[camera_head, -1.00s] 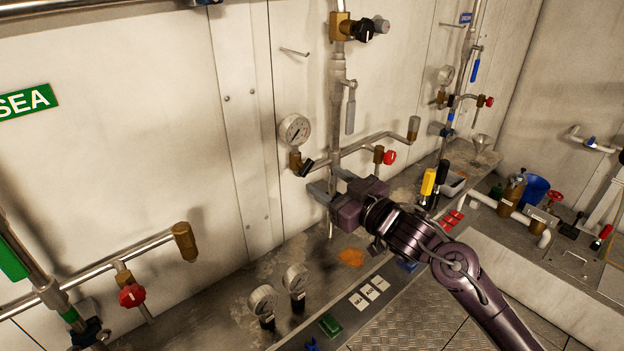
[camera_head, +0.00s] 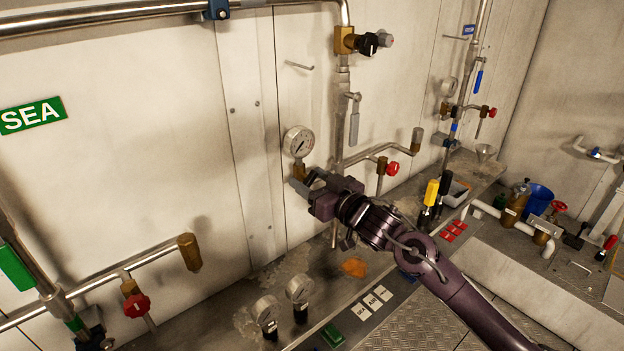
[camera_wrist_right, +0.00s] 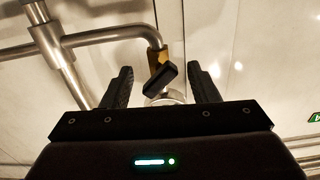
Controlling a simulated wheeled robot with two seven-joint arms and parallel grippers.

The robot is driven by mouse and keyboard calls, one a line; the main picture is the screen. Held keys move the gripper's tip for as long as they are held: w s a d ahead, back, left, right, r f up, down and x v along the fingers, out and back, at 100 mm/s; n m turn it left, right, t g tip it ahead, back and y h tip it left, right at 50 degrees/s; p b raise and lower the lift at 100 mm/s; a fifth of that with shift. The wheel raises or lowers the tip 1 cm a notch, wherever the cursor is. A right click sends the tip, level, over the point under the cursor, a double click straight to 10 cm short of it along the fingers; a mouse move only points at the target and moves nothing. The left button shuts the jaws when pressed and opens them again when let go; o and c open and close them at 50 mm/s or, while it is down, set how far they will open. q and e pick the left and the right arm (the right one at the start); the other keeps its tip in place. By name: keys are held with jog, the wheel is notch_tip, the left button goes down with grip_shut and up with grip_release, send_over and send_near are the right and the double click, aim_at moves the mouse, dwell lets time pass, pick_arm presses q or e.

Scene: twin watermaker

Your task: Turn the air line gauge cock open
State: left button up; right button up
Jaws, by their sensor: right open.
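The air line gauge (camera_head: 298,141) is a round white dial on the wall pipework. Below it is a brass cock body (camera_head: 299,171), partly hidden by my right gripper (camera_head: 306,184) in the head view. In the right wrist view the brass cock (camera_wrist_right: 158,60) sits at the end of a bent steel pipe. Its black handle (camera_wrist_right: 159,79) lies slanted between the two fingers of my right gripper (camera_wrist_right: 159,86), with a gap on both sides. The right gripper is open. My left gripper is not in view.
A steel pipe with a red-knobbed valve (camera_head: 391,168) runs just right of the gripper. A vertical pipe with a grey lever (camera_head: 354,118) stands behind. Two loose-standing gauges (camera_head: 265,310) rise from the bench below.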

jog(key=shift+c, duration=0.4)
grip_shut()
jog(key=shift+f+n, duration=0.1)
jog(key=shift+n, duration=0.2)
jog(key=shift+f+n+b, duration=0.1)
jog(key=shift+n+b, duration=0.6)
jog(key=shift+n, duration=0.3)
jog(key=n+b, duration=0.1)
jog(key=n, duration=0.2)
jog(key=shift+b, duration=0.35)
jog(key=c, duration=0.9)
grip_release()
jog(key=shift+n+b, duration=0.9)
jog(key=shift+n, duration=1)
jog(key=shift+o, duration=0.2)
jog(key=shift+d, duration=0.1)
jog(key=shift+r, duration=0.2)
